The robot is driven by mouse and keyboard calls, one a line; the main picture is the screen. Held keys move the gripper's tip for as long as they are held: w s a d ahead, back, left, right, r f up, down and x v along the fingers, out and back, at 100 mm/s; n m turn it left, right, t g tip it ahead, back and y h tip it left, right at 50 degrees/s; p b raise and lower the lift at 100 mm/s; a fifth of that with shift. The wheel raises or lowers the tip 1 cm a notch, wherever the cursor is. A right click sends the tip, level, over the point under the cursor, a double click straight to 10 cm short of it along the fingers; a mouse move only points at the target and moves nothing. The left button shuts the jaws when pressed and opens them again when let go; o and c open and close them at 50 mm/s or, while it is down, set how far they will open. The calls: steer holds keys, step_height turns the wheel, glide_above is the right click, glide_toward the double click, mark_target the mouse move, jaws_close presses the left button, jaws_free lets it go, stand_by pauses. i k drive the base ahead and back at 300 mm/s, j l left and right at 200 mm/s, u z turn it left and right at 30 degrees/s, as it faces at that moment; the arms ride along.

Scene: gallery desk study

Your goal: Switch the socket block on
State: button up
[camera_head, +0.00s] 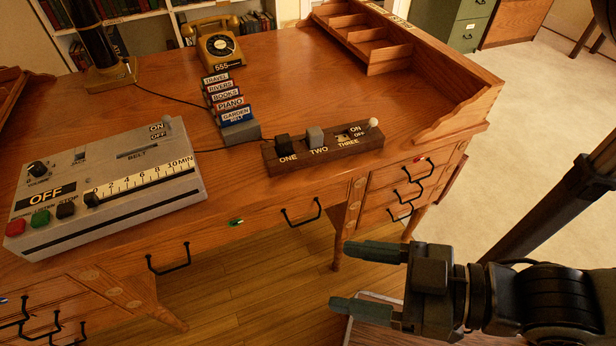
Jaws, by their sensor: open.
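The socket block (324,158) is a dark wooden strip near the front edge of the desk. It carries a black plug (283,143) at ONE and a grey plug (315,136) at TWO. THREE shows no tall plug. At its right end is a small lever with a white knob (373,122), beside ON and OFF labels; I cannot tell for sure which way it is set. My gripper (340,277) is open and empty, in front of the desk and below the block in the picture, its fingers pointing left. It is apart from the block.
On the desk (290,85) stand a grey recorder (120,205) marked OFF, a card holder (240,132), an ochre telephone (218,45) and a dark lamp base (108,78). A raised wooden organiser (440,75) edges the right side. Drawer handles (302,215) project from the front.

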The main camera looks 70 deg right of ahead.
mark_target(372, 122)
steer(key=z, duration=1.45)
steer(key=k+l+u, duration=0.6)
steer(key=k+u, duration=0.2)
steer(key=u, duration=0.15)
